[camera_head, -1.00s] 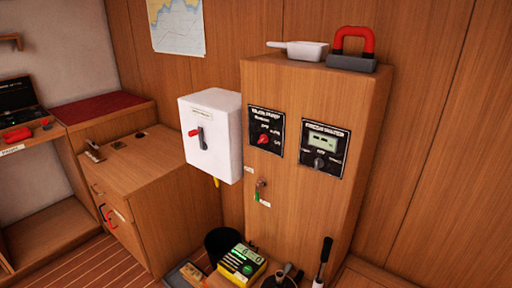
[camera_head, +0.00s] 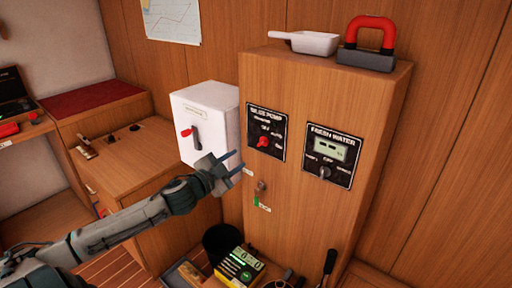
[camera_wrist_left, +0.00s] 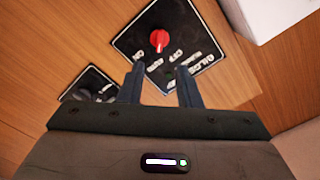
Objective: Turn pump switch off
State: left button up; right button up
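The bilge pump panel (camera_head: 279,119) is a black plate on the front of the tall wooden cabinet, with white lettering and a red knob (camera_head: 263,142). In the left wrist view the red knob (camera_wrist_left: 159,38) is just beyond my fingertips on the tilted-looking panel (camera_wrist_left: 132,41). I cannot tell for sure which label the knob points to. My left gripper (camera_head: 236,163) is left of and below the panel in the head view. In the left wrist view the gripper (camera_wrist_left: 159,76) has its two fingers apart, with nothing between them and not touching the knob. My right gripper is not in view.
The fresh water panel (camera_head: 345,136) with a display and dark knob is right of the pump panel. A white box with a red-handled lever (camera_head: 205,105) is at left. A small key-like fitting (camera_head: 261,186) is below. A white scoop (camera_head: 310,43) and red-handled block (camera_head: 370,57) sit on top.

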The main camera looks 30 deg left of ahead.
aim_at(263, 142)
pick_arm(q)
jog(key=shift+w+d+f+p, duration=0.1)
jog(key=shift+w+d+p, duration=0.05)
jog(key=shift+w, duration=1.6)
jog(key=shift+w+d+r+p, duration=0.1)
jog(key=shift+w+p, duration=0.05)
jog(key=shift+w, duration=1.65)
jog(key=shift+w+d+f+p, duration=0.1)
jog(key=shift+w+d+p, duration=0.05)
jog(key=shift+w, duration=1.6)
jog(key=shift+c, duration=0.2)
